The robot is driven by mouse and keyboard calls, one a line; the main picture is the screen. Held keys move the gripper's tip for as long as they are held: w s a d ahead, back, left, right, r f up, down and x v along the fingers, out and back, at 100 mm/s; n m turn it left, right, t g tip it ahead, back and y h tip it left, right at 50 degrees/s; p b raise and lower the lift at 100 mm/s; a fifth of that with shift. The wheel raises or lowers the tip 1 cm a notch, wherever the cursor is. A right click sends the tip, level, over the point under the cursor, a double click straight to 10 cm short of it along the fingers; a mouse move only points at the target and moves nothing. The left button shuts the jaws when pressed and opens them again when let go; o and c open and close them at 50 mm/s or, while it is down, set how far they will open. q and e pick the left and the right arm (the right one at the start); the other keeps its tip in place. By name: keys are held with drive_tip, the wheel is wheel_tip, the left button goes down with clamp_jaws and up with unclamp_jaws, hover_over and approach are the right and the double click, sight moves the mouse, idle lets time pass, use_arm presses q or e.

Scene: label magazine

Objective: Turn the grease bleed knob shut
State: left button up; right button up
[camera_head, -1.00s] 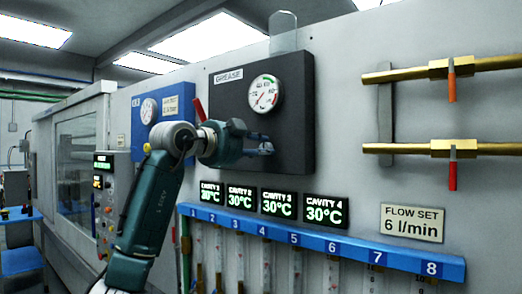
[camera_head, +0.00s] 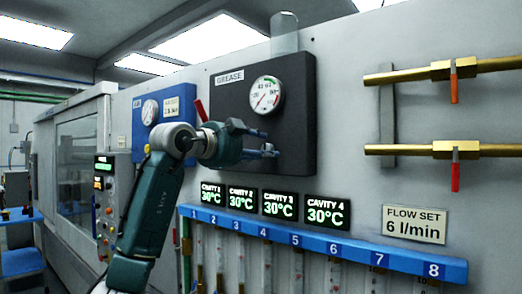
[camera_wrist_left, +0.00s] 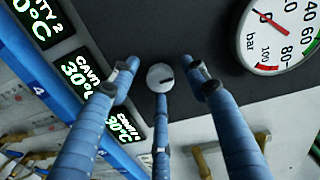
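The grease bleed knob is a small round pale grey knob with a dark mark (camera_wrist_left: 160,77), seen in the left wrist view on a dark panel. My left gripper (camera_wrist_left: 163,78) is open, with its blue fingers spread on either side of the knob and a third finger below it. Gaps show between the two side fingertips and the knob. My right gripper is not in view.
A round pressure gauge (camera_head: 266,95) is above the gripper on the same panel. A red lever (camera_head: 201,109) is at the panel's left edge. Temperature displays (camera_head: 277,204) and a blue numbered rail (camera_head: 337,246) are below. Brass pipes (camera_head: 432,150) are at the right.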

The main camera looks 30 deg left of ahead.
use_arm(q)
drive_tip(key=s, duration=1.2)
drive_tip(key=shift+a+r, duration=0.35)
drive_tip(key=shift+a, duration=0.1)
drive_tip(key=shift+w, duration=0.1)
